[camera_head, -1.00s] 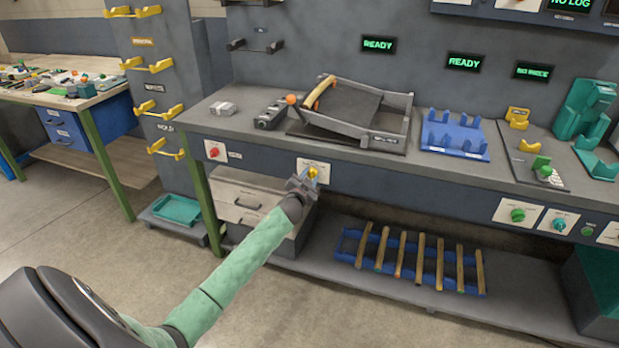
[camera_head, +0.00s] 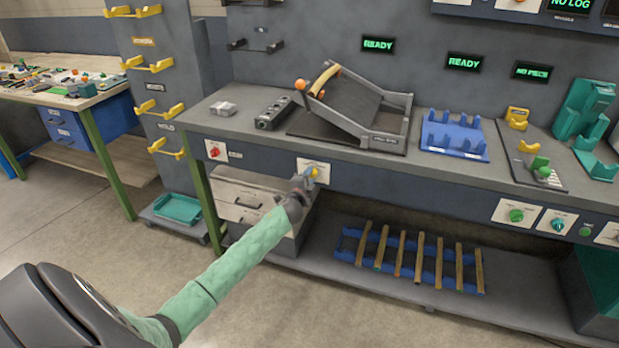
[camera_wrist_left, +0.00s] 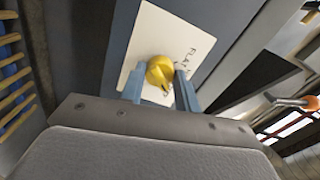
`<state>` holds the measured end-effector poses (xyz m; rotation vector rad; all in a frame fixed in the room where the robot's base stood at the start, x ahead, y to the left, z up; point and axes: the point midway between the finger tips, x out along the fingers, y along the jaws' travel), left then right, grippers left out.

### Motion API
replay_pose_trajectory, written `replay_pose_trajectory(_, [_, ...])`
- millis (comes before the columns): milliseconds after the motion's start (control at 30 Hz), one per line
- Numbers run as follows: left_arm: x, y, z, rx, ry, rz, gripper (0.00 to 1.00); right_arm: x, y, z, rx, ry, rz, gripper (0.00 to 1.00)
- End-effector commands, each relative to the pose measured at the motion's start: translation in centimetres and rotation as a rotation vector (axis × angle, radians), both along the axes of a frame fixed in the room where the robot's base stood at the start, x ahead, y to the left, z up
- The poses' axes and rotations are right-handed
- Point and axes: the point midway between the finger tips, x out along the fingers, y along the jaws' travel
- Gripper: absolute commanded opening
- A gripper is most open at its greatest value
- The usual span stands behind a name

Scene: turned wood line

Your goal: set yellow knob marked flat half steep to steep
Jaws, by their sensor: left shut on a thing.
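The yellow knob (camera_head: 313,172) sits on a white plate (camera_head: 322,166) on the front panel under the bench top. In the left wrist view the knob (camera_wrist_left: 160,72) lies between the two blue fingers of my left gripper (camera_wrist_left: 160,88), which is shut on it. The plate (camera_wrist_left: 143,50) bears lettering; only part of a word like "FLAT" can be read. In the head view my left gripper (camera_head: 306,180) hides part of the knob, so its exact setting is hard to tell. My right gripper is in neither view.
A grey tilting tray (camera_head: 398,128) with an orange-ended lever stands on the bench above. A red knob (camera_head: 214,151) is on the panel to the left. Drawers (camera_head: 240,200) and a blue rack of wooden sticks (camera_head: 345,243) are below. A blue cradle (camera_head: 455,135) stands right of the tray.

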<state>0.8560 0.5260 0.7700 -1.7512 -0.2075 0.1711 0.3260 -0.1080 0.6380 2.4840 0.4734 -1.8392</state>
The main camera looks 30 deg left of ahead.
Motion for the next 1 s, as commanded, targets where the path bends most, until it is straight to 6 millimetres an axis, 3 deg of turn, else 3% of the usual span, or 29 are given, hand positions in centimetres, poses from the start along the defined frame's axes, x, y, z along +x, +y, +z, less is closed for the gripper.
replay_pose_trajectory(767, [-0.01,-0.13,-0.11,0.090,0.022,-0.001,0.09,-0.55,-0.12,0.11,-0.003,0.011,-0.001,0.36])
replay_pose_trajectory(800, [-0.01,-0.13,-0.11,0.090,0.022,-0.001,0.40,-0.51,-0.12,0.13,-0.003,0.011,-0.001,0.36])
replay_pose_trajectory(867, [0.00,-0.11,-0.09,0.090,0.022,-0.001,0.52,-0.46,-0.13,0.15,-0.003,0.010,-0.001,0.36])
replay_pose_trajectory(1000, [0.00,-0.08,-0.07,0.090,0.022,-0.001,0.54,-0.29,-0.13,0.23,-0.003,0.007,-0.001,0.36])
